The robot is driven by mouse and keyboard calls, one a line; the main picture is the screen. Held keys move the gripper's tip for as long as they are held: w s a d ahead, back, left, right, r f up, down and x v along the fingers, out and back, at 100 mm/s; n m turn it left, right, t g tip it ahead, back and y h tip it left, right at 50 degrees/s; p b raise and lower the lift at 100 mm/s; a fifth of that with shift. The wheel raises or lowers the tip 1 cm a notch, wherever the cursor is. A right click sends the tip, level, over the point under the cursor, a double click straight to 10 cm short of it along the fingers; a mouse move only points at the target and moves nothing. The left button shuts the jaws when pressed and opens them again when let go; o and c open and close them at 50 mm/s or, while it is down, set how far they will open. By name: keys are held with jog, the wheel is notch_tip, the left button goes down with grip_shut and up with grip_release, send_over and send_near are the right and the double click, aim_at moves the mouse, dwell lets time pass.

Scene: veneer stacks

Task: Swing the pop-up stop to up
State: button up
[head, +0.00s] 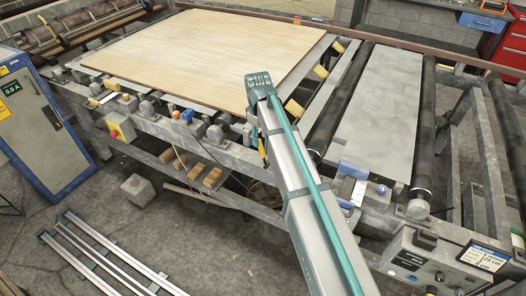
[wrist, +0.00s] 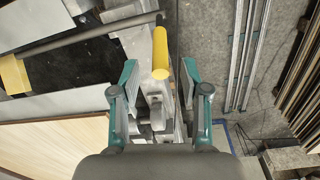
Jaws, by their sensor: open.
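In the wrist view, a yellow cylindrical grip (wrist: 160,52) on a grey metal bracket shows between and just beyond my fingers. It looks like the handle of the pop-up stop, though its label and position mark are not visible. My gripper (wrist: 160,68) is open, with one teal finger on each side of the grip and gaps on both sides. I cannot tell how deep the grip sits between the fingers. In the head view my arm covers the gripper and most of the stop.
A wood veneer sheet (head: 200,55) lies on the steel frame table. Yellow blocks (head: 293,107) line its right edge, beside dark rollers (head: 342,95). A control box (head: 425,262) stands at lower right and a blue cabinet (head: 40,125) at left. Metal rails (head: 95,255) lie on the floor.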

aim_at(261, 151)
jog(key=shift+w+d+f+p, duration=0.1)
jog(key=shift+f+p, duration=0.4)
jog(key=shift+f, duration=1.5)
jog(key=shift+d+f+p, duration=0.1)
jog(key=shift+f+p, duration=0.35)
jog(key=shift+f, duration=1.5)
grip_shut()
